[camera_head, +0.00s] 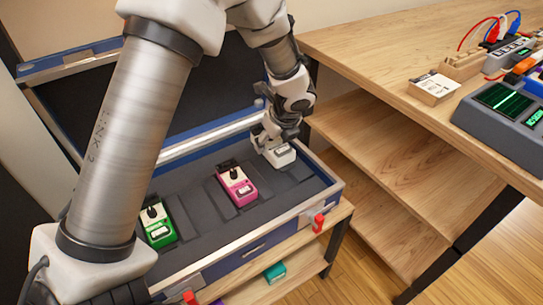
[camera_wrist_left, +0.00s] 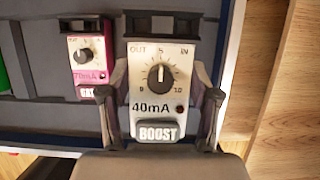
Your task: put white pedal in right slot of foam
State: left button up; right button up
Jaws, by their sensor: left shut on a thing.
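The white pedal (camera_head: 279,152) is at the right end of the foam (camera_head: 203,187) inside the open blue case. In the left wrist view the white pedal (camera_wrist_left: 159,85), marked BOOST, sits upright between the fingers. My left gripper (camera_head: 281,132) is shut on its sides from above; it also shows in the left wrist view (camera_wrist_left: 161,110). The pedal is over the right slot, but I cannot tell whether it rests on the slot's floor. A pink pedal (camera_head: 237,185) stands in the middle and a green pedal (camera_head: 157,222) at the left. My right gripper is out of view.
The case's rim (camera_head: 262,240) has red latches in front. A teal pedal (camera_head: 275,272) lies on the shelf below the case.

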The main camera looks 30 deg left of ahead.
pick_arm(q)
jog(key=shift+f+b, duration=2.2)
jog(key=shift+b, duration=0.25)
jog(key=shift+d+f+b, duration=0.1)
jog(key=shift+f+b, duration=0.2)
jog(key=shift+f, duration=0.05)
jog(key=shift+f+b, duration=0.35)
jog(key=shift+f, duration=0.45)
jog(key=shift+r+p, duration=0.1)
jog(key=shift+p, duration=0.3)
jog(key=shift+w, duration=0.1)
jog(key=shift+p, duration=0.4)
jog(key=shift+f, duration=0.3)
